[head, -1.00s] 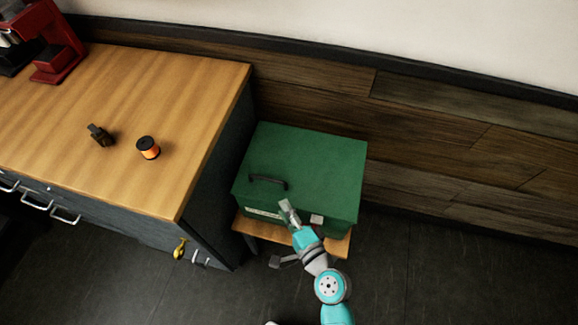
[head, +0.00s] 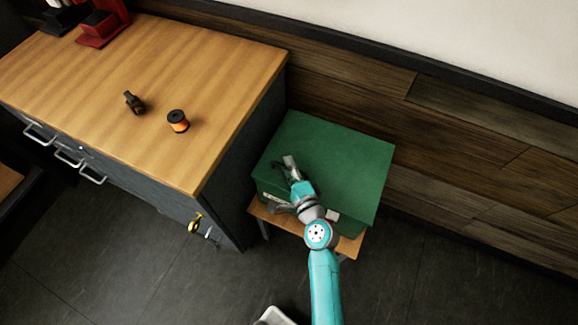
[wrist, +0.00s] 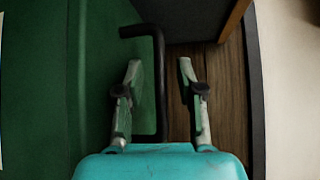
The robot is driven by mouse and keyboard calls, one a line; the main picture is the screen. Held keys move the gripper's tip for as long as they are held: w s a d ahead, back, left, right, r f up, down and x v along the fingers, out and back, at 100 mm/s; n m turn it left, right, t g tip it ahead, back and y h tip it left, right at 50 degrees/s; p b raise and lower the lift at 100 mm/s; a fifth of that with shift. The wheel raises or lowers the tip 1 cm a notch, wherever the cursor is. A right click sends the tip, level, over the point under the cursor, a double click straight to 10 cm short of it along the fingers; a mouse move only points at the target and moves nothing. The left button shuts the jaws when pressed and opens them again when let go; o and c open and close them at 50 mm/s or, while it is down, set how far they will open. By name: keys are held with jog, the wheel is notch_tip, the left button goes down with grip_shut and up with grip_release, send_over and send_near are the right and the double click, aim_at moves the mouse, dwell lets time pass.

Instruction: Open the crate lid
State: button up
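The green crate (head: 345,160) sits with its lid (head: 335,140) closed. A black handle (head: 279,162) is on the lid towards the left, partly hidden by my gripper (head: 291,165) in the head view. In the wrist view my gripper (wrist: 159,72) is open, with one finger on each side of the black handle's bar (wrist: 160,105) as seen from there. The green lid (wrist: 50,90) fills the left of that view. I cannot tell how deep the fingers reach or whether they touch the bar.
The crate rests on a low wooden stand (head: 349,246). A wooden-topped cabinet (head: 235,75) stands close on its left, with a spool (head: 178,121) and a small dark part (head: 134,102) on top. A plank wall (head: 360,90) is behind. The floor at right (head: 450,260) is clear.

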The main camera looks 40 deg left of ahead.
jog(key=shift+a, duration=0.1)
jog(key=shift+c, duration=0.2)
grip_shut()
jog(key=shift+r, duration=0.1)
